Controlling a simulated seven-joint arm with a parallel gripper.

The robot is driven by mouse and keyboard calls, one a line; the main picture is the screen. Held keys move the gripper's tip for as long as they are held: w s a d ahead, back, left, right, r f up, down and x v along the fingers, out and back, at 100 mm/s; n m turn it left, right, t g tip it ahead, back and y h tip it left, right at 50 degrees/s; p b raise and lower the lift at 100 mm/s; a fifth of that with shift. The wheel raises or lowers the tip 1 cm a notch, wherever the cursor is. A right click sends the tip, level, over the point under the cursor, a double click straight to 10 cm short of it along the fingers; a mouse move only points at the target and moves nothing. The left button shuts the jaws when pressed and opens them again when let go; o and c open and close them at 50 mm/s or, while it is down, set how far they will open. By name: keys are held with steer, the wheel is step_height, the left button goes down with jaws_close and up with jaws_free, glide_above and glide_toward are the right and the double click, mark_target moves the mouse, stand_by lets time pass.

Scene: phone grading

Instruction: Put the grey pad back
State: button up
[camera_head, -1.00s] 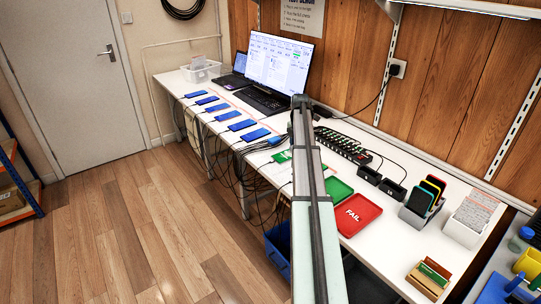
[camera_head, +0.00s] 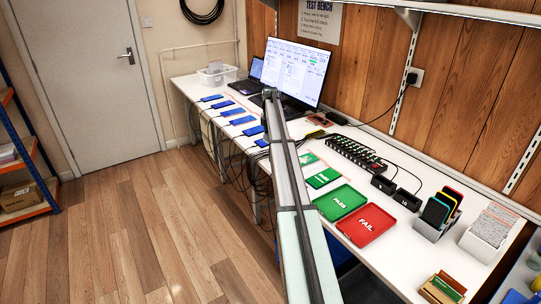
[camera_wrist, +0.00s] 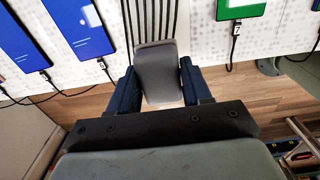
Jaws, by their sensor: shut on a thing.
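In the wrist view, the grey pad (camera_wrist: 155,68) is a flat rounded block standing up between the two dark blue fingers of my gripper (camera_wrist: 159,84). My gripper is shut on it and holds it over the front edge of the bench. In the head view, the arm reaches over the bench; its end hides the gripper and the pad. A rack (camera_head: 428,232) holding several upright pads in black, red, yellow and teal stands at the right of the bench.
Blue phones (camera_head: 238,121) lie in a row on the white bench. A green phone (camera_wrist: 240,8) is cabled near the gripper. Green PASS (camera_head: 340,201) and red FAIL (camera_head: 366,224) trays lie right of the arm.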

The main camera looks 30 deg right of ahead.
step_height(320, 180, down, 9)
steer(key=shift+f, duration=0.1)
stand_by(0.4)
steer(key=shift+f, duration=0.15)
steer(key=o, duration=1)
step_height(320, 180, up, 12)
steer(key=shift+r, duration=0.2)
stand_by(0.5)
